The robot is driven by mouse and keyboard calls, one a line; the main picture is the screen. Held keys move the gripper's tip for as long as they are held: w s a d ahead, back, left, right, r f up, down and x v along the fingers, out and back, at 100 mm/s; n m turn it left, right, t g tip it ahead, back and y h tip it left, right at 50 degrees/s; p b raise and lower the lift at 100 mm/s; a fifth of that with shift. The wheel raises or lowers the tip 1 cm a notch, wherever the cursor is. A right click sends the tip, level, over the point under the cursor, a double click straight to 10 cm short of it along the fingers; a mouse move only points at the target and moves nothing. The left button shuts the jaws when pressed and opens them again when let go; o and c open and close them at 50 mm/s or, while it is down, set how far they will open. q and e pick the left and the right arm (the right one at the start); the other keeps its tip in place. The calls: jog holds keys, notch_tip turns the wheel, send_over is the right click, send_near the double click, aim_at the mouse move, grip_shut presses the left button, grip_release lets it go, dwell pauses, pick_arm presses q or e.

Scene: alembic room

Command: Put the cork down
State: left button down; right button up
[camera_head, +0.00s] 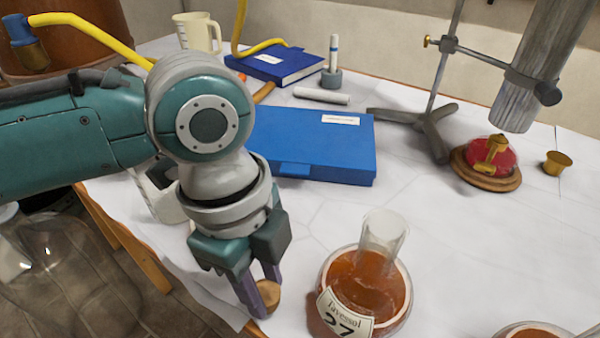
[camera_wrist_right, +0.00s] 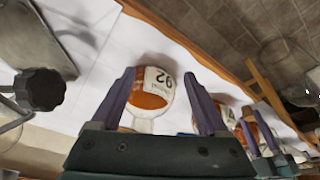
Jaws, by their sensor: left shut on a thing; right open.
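The cork (camera_head: 266,299) is light brown and sits between the fingertips of my left gripper (camera_head: 258,297). That gripper points down and is shut on it, low over the white table near its front left edge. Whether the cork touches the table I cannot tell. Just right of it stands a round flask (camera_head: 368,280) of orange-brown liquid, labelled 27, with no stopper in its neck. My right gripper (camera_wrist_right: 160,88) is open and empty in the right wrist view. A labelled flask of orange liquid (camera_wrist_right: 152,90) shows beyond and between its fingers.
A blue case (camera_head: 310,145) lies behind the flask, with a blue book (camera_head: 280,66) farther back. A metal stand (camera_head: 437,130) and a red domed object on a wooden base (camera_head: 492,160) are at the right. Another flask (camera_head: 535,331) is cut off at the bottom. The middle table is clear.

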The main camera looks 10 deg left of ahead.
pick_arm(q)
jog(key=shift+f, duration=0.2)
pick_arm(e)
jog(key=shift+f, duration=0.1)
pick_arm(q)
jog(key=c, duration=0.6)
grip_release()
jog(key=shift+o, duration=0.2)
jog(key=shift+r, duration=0.1)
notch_tip(320, 180, up, 12)
jog(key=a+p, duration=0.1)
jog(key=p, duration=0.3)
jog(key=s+d+f+n+t+h, duration=0.2)
jog(key=s+d+n+h, duration=0.15)
jog(key=s+n, duration=0.35)
jog(key=s+a+f+n+t+y, duration=0.1)
jog(key=s+a+n+y, duration=0.3)
jog(key=a+n, duration=0.7)
jog(key=shift+s+a+f+t+y+b, duration=0.2)
jog(key=shift+s+a+t+y+b, duration=0.15)
jog(key=shift+s, duration=0.3)
pick_arm(e)
notch_tip(320, 180, up, 4)
jog(key=shift+f, duration=0.2)
